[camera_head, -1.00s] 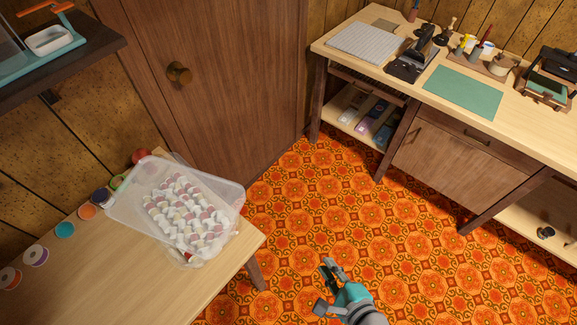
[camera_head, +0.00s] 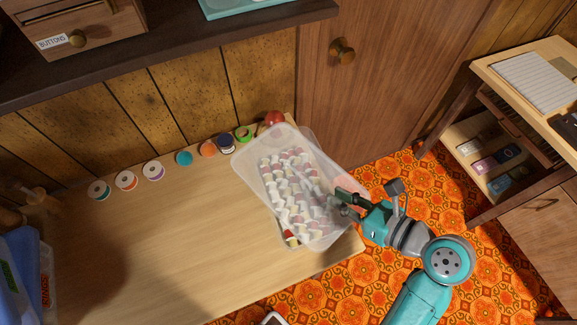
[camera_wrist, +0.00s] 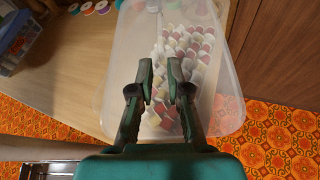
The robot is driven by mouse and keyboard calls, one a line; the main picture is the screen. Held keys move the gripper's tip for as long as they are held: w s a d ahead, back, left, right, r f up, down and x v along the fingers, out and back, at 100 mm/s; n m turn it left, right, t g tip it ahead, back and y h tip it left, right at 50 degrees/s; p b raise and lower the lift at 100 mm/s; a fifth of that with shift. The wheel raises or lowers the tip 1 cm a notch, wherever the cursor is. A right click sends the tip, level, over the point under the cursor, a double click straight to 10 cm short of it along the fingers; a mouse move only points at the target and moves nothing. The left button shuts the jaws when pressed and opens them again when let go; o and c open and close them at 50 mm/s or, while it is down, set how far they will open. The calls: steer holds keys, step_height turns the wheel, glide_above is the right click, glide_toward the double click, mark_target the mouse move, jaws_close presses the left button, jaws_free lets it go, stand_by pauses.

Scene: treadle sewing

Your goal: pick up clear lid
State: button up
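The clear lid (camera_head: 252,165) is a frosted, see-through sheet lying over a clear box of red, white and cream thread spools (camera_head: 290,185) at the right end of the wooden table. Its edges and the box's edges overlap, so I cannot fully tell them apart. The lid also shows in the wrist view (camera_wrist: 128,65), with the spools (camera_wrist: 185,50) beyond. My gripper (camera_head: 343,204) is at the right side of the lid and box. In the wrist view its fingertips (camera_wrist: 160,68) are apart with nothing between them, over the lid area. Whether they touch it is unclear.
Coloured spools (camera_head: 154,171) line the table's back edge, with a red round object (camera_head: 274,118) near the box. A dark shelf (camera_head: 200,45) overhangs behind. Blue-lidded bins (camera_head: 22,265) stand at left. The middle of the table (camera_head: 180,240) is bare.

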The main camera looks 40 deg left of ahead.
mark_target(305, 178)
steer(key=x, duration=0.4)
steer(key=shift+s+a, duration=0.1)
steer(key=shift+a, duration=0.3)
steer(key=shift+x, duration=3.05)
jaws_close()
